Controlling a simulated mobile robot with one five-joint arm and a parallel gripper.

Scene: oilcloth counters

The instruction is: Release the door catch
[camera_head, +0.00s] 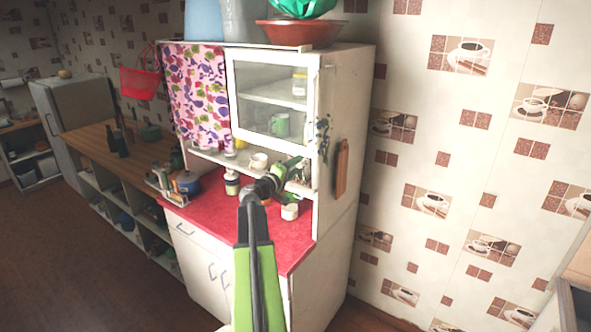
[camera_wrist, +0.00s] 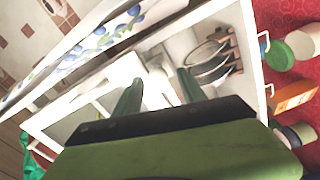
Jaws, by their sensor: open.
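The white cupboard (camera_head: 338,180) has an upper glass door (camera_head: 233,90) in a white frame, which looks closed in the head view. I cannot make out its catch clearly. My gripper (camera_head: 298,163) is in front of the cupboard's right part, near the lower edge of the glass door. In the wrist view my gripper (camera_wrist: 158,88) has its two green fingers apart with nothing between them. They point at a white-framed opening (camera_wrist: 254,55) with dark-rimmed plates (camera_wrist: 208,62) behind it. Whether the fingers touch the frame cannot be told.
A wooden board (camera_head: 341,168) hangs on the cupboard's right side. A patterned curtain (camera_head: 196,95) covers the upper left part. Open floor (camera_head: 60,240) lies at left.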

